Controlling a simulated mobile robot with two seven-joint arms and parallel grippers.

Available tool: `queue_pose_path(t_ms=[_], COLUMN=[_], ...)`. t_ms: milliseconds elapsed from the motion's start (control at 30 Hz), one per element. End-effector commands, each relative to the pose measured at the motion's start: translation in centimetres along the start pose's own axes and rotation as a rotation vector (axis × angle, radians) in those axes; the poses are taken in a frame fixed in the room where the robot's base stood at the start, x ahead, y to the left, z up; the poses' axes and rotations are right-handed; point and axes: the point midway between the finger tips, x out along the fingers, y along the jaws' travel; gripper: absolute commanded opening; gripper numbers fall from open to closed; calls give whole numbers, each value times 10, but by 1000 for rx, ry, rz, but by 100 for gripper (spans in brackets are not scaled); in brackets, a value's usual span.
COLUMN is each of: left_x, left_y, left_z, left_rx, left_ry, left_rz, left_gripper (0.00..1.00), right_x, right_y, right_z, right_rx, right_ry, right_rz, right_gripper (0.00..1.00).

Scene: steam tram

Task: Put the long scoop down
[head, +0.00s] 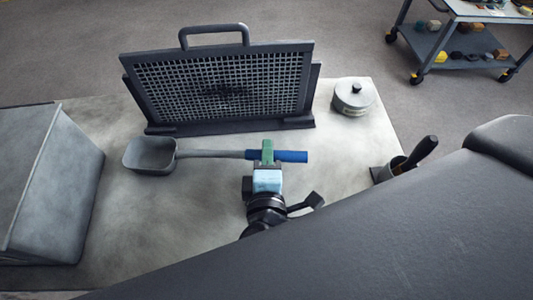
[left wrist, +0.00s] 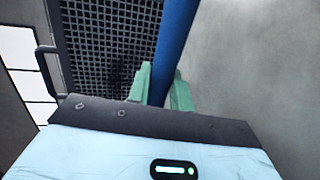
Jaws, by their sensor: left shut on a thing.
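The long scoop has a grey square pan (head: 150,156), a grey shaft and a blue grip (head: 291,156). In the head view it lies level across the picture, with the pan at the left, in front of the mesh screen. My left gripper (head: 267,150), with green fingers, is shut on the handle near the start of the blue grip. The left wrist view shows the blue grip (left wrist: 175,45) between the green fingers (left wrist: 160,88). I cannot tell whether the scoop touches the table or hangs just above it. My right gripper is not in view.
The mesh screen (head: 220,85) with a top handle stands behind the scoop on the grey table (head: 205,225). A grey bin (head: 50,190) is at the left. A round lidded tin (head: 352,97) and a holder with a black-handled tool (head: 415,155) are at the right. A trolley (head: 440,40) stands beyond.

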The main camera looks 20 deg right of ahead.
Motion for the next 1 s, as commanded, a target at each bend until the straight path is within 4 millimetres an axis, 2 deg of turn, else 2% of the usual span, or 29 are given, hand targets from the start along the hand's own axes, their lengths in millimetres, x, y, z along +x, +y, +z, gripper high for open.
queue_pose_path(t_ms=[333, 367, 500, 833, 1000], left_x=[1, 0, 0, 0, -21], left_y=[0, -1, -1, 2, 2], left_z=[0, 0, 0, 0, 0], left_rx=[4, 0, 0, 0, 0], left_ry=[0, 0, 0, 0, -2], left_rz=[4, 2, 2, 3, 2], left_gripper=[0, 25, 43, 43, 43], right_x=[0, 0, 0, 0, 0], right_y=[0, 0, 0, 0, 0], right_z=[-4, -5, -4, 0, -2], right_rx=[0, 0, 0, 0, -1], right_ry=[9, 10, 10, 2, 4], right_rz=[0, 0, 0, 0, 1], right_gripper=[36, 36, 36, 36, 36])
